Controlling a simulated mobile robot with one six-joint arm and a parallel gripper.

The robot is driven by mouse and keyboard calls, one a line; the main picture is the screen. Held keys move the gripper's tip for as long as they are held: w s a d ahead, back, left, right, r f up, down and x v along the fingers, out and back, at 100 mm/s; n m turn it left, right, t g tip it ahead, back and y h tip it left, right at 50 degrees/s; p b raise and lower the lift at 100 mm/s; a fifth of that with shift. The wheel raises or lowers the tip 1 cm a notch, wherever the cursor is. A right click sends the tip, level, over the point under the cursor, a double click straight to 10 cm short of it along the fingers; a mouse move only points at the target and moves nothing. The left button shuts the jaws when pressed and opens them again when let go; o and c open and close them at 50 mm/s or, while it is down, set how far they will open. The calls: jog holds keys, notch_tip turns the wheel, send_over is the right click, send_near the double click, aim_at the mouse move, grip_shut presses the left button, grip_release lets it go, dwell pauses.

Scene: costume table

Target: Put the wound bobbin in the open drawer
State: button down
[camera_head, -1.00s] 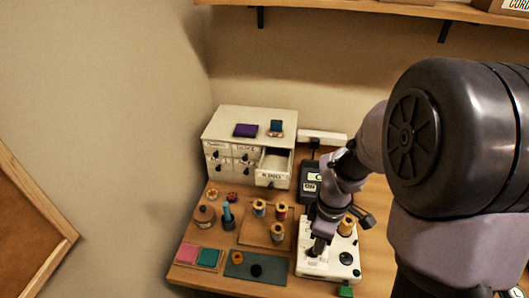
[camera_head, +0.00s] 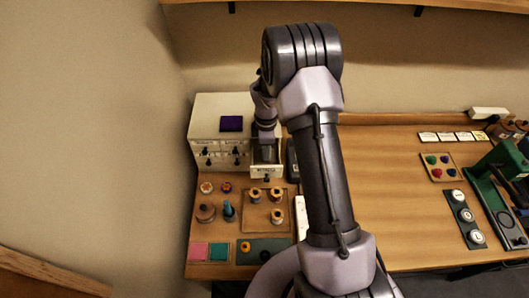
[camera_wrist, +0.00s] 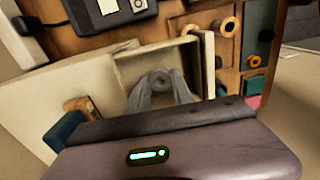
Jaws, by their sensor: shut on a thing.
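The open drawer (camera_head: 266,171) juts from the right part of the cream cabinet, with a label on its front. In the wrist view its pale walls (camera_wrist: 208,62) frame my gripper. My gripper (camera_wrist: 158,78) points down into the drawer's opening, its two grey fingers close together. A small grey round thing with a dark centre, seemingly the wound bobbin (camera_wrist: 161,77), is between the fingertips. I cannot tell whether it touches the drawer floor. In the head view my gripper (camera_head: 267,152) is over the drawer and the bobbin is hidden.
A board (camera_head: 264,211) with several thread spools lies in front of the drawer. A dark device (camera_wrist: 110,14) is beside it.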

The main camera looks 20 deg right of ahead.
jog(key=shift+f, duration=1.3)
jog(key=c, duration=1.4)
grip_release()
jog(key=shift+w, duration=0.1)
jog(key=s+a+r+m+t, duration=0.1)
jog(key=s+a+r+m, duration=0.1)
jog(key=r, duration=0.9)
jog(key=s+a+r+m, duration=0.1)
jog(key=a+r+m, duration=0.1)
jog(key=r, duration=1)
jog(key=s+a+r+m+t, duration=0.1)
jog(key=s+a+r+m, duration=0.2)
jog(key=s, duration=0.4)
jog(key=s+a+r+m+t+y, duration=0.1)
jog(key=s+a+r+m+t, duration=0.1)
jog(key=s+a+r+m, duration=0.2)
jog(key=s+a+r+m+t+y, duration=0.1)
jog(key=s+a+r+m, duration=0.2)
jog(key=s, duration=0.9)
jog(key=shift+a+r+m+t, duration=0.2)
jog(key=shift+r+m, duration=0.15)
jog(key=shift+m, duration=0.6)
jog(key=shift+a+r+m+t, duration=0.1)
jog(key=shift+r+m+t, duration=0.2)
jog(key=shift+m, duration=0.65)
